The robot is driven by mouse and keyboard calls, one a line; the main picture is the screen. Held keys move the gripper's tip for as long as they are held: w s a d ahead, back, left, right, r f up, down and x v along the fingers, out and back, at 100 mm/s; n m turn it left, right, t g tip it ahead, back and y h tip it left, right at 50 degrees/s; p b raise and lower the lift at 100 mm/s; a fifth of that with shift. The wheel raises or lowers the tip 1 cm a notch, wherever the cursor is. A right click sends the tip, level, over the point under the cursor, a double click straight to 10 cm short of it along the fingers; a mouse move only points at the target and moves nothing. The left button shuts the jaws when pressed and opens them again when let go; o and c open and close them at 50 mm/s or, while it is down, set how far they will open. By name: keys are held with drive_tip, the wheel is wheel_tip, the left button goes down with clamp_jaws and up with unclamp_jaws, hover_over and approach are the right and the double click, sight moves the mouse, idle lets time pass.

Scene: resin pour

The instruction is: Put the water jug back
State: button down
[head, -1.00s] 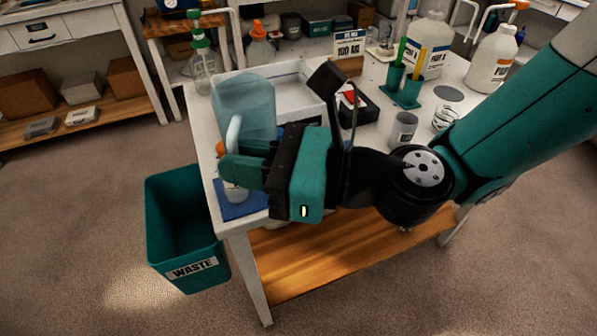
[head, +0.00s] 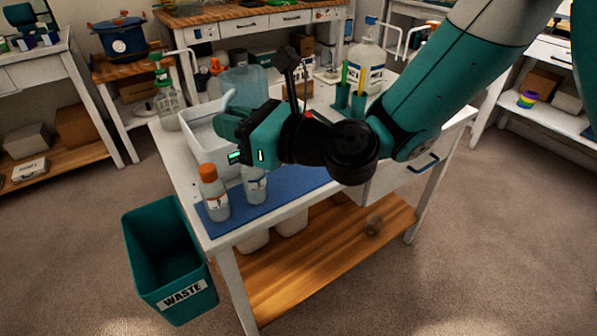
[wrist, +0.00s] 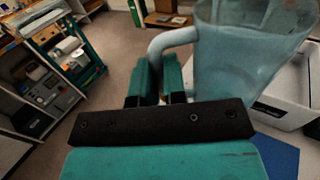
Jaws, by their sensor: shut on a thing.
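The water jug is a translucent pale-blue pitcher (head: 246,84) with a curved handle. In the wrist view the jug (wrist: 245,55) fills the upper right, and its handle runs between my fingers. My gripper (head: 232,122) is shut on the handle, which also shows with the gripper in the wrist view (wrist: 160,80). The jug is held above the white tray (head: 195,127) at the left of the worktable. The jug's lower part is hidden behind my gripper in the head view. I cannot tell its clearance above the tray.
An orange-capped bottle (head: 213,192) and a second bottle (head: 254,184) stand on a blue mat (head: 290,182) at the table's front. A pump bottle (head: 168,100) stands at the back left. A large white jug (head: 366,66) stands behind my arm. A waste bin (head: 168,255) is on the floor.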

drive_tip(key=w+d+r+m+t+h, duration=0.35)
drive_tip(key=w+d, duration=0.25)
drive_tip(key=w, duration=0.2)
drive_tip(key=shift+t+y, duration=0.35)
drive_tip(key=shift+t, duration=0.1)
drive_tip(key=shift+w+d+f+b, duration=0.15)
drive_tip(key=shift+f+b, duration=2.7)
drive_tip(key=shift+f, duration=2.1)
drive_tip(key=shift+s+d+f+b, duration=0.15)
drive_tip(key=shift+f+b, duration=2.65)
drive_tip(key=shift+f, duration=2.15)
drive_tip(key=shift+w+f, duration=0.1)
drive_tip(key=c, duration=1.2)
unclamp_jaws()
